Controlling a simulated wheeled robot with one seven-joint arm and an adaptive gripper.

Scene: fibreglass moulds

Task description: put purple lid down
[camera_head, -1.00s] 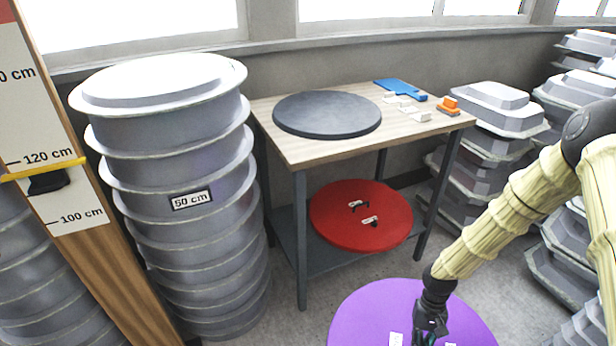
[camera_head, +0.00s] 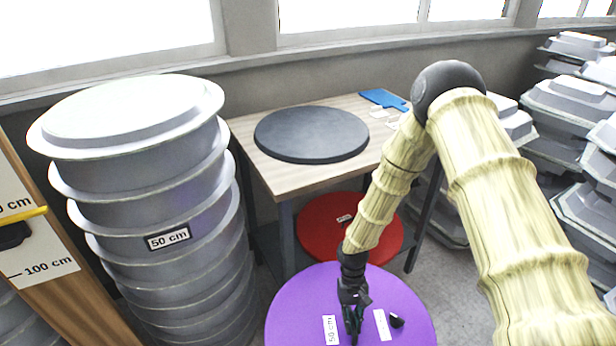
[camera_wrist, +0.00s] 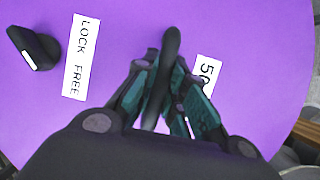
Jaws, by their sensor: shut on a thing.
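The purple lid (camera_head: 292,306) is a large round disc in the lower middle of the head view, with white labels and a black knob on its top. My gripper (camera_head: 352,318) is shut on the lid's dark handle. In the wrist view, the fingers (camera_wrist: 165,95) close around this upright handle (camera_wrist: 171,45), and the purple lid (camera_wrist: 120,25) fills most of the picture. A "LOCK FREE" label (camera_wrist: 81,57) and a black knob (camera_wrist: 35,48) lie left of the handle. The lid's lower edge is cut off in the head view; what is under it is hidden.
A wooden table (camera_head: 290,178) bears a dark round lid (camera_head: 312,134) and a blue item (camera_head: 384,99). A red lid (camera_head: 322,222) lies on its lower shelf. Stacked grey round moulds (camera_head: 130,180) stand at left, other grey moulds (camera_head: 570,120) at right. A measuring board (camera_head: 60,290) stands far left.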

